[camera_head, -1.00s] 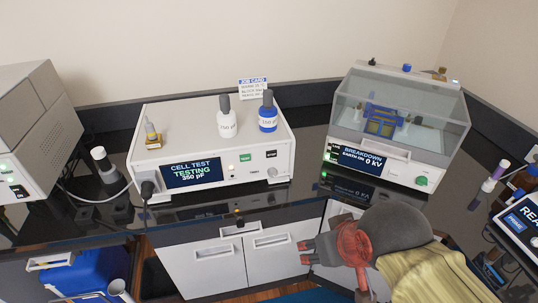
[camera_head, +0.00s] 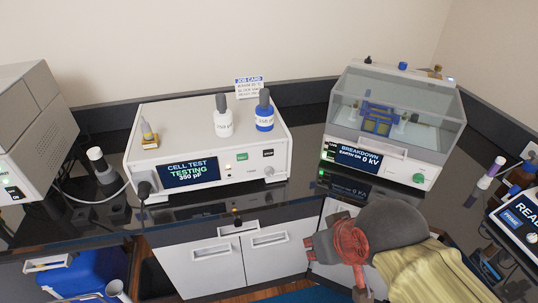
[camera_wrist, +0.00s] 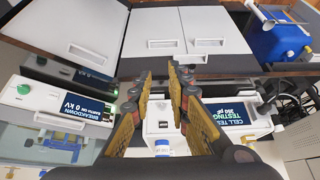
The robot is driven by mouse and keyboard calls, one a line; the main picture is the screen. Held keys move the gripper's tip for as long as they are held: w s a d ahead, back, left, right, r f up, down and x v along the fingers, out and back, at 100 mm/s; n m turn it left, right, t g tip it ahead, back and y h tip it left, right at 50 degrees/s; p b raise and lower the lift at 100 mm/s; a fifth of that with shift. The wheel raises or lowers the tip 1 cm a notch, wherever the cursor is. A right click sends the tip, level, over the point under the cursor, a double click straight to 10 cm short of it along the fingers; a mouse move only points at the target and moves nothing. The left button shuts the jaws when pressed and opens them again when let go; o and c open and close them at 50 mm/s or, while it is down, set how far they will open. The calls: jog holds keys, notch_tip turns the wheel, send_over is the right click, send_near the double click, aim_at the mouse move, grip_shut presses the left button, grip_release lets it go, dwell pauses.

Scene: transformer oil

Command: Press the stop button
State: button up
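The white cell test unit (camera_head: 210,165) stands on the dark bench, its screen (camera_head: 192,172) reading "CELL TEST TESTING" with a pF value. Right of the screen are a green button (camera_head: 242,157) and a black button (camera_head: 268,153); their labels are too small to read surely. The unit also shows upside down in the wrist view (camera_wrist: 215,130). My gripper (camera_head: 316,246) is in front of the bench, right of and below the buttons, apart from them. In the wrist view my gripper (camera_wrist: 162,78) shows a gap between its fingers, with nothing held.
A white bottle (camera_head: 223,120) and a blue bottle (camera_head: 265,115) stand on the unit. The breakdown tester (camera_head: 390,140) with a clear cover stands at right. A cable runs left of the unit. Drawers (camera_head: 210,250) are below the bench edge.

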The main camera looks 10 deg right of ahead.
grip_shut()
dwell(0.8)
jog(key=shift+r, duration=0.1)
dwell(0.4)
